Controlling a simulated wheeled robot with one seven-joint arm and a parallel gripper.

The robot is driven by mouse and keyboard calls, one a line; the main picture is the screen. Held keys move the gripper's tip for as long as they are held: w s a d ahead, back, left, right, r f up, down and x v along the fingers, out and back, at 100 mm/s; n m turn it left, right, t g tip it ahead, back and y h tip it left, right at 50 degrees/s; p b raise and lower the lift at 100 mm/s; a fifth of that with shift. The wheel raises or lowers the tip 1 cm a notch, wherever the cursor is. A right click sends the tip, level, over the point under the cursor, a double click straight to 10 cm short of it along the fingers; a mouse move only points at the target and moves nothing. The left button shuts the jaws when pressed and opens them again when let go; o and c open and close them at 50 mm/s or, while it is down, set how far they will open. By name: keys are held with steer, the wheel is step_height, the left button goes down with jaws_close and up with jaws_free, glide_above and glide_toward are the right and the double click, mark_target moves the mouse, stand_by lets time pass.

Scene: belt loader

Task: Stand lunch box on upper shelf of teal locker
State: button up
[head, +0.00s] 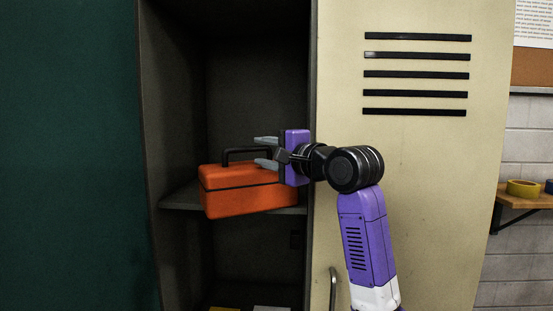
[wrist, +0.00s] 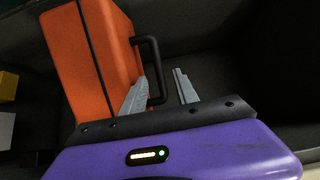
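The orange lunch box (head: 245,190) with a black handle (head: 232,152) is upright, slightly askew, at the shelf (head: 180,200) inside an open dark locker bay; its front overlaps the shelf's front edge. Whether its base rests fully on the shelf is hidden. A dark teal panel (head: 70,150) borders the bay on the left. My gripper (head: 266,151) is at the box's upper right, fingers open. The handle bar lies between the fingertips with gaps on both sides. The wrist view shows the lunch box (wrist: 90,60) left of the open gripper (wrist: 160,90), and the handle (wrist: 157,65) between the fingers.
A cream locker door (head: 420,180) with vent slots stands right, behind my arm. Yellow and white items (head: 270,308) lie in the lower bay. A small wall shelf (head: 525,200) holds a yellow tape roll (head: 523,187).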

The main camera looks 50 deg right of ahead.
mark_target(252, 193)
steer(key=shift+s+a+b, duration=0.15)
steer(key=shift+s+a, duration=0.05)
steer(key=shift+s, duration=1.2)
steer(key=shift+s+a+b, duration=0.15)
steer(key=shift+s, duration=1.2)
